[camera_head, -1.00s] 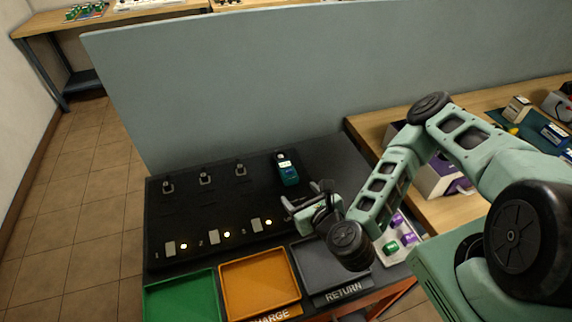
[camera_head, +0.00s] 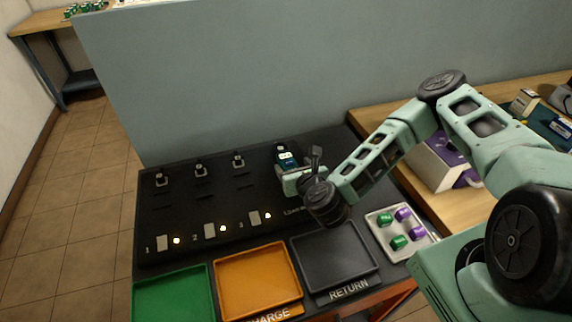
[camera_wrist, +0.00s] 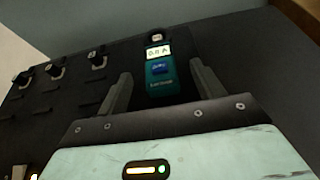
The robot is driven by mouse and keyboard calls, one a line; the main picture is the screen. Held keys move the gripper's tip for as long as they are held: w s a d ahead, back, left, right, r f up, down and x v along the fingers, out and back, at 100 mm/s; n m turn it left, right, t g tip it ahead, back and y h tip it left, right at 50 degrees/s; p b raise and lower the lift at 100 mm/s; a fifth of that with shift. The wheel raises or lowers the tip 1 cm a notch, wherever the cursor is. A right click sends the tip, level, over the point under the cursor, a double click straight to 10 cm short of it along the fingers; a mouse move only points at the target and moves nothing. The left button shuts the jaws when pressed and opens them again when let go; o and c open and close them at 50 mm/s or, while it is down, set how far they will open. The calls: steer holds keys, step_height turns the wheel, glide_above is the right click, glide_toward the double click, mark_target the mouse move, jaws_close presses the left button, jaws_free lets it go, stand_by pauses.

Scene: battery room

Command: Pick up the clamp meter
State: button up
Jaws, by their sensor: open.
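The clamp meter (camera_head: 285,156) is a teal and black device with a lit display, at the right part of the black panel, beside the row of knobs. In the wrist view the clamp meter (camera_wrist: 160,68) shows its display reading "0.0 A" and a blue button. My gripper (camera_wrist: 162,90) is open, with one finger on each side of the meter's lower part; I cannot tell whether either finger touches it. In the head view my gripper (camera_head: 300,172) is just in front of the meter and hides its lower part.
Green (camera_head: 172,300), orange (camera_head: 258,282) and dark RETURN (camera_head: 335,262) trays line the front. A light tray (camera_head: 420,246) with green and purple pieces is right of them. Knobs (camera_head: 200,168) stand left of the meter. A grey-blue partition (camera_head: 270,70) rises behind the panel.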

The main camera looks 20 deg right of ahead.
mark_target(288, 160)
steer(key=shift+b+x, duration=0.95)
steer(key=shift+x, duration=1.85)
steer(key=shift+a+r, duration=0.1)
steer(key=c, duration=1.2)
steer(key=shift+r, duration=0.15)
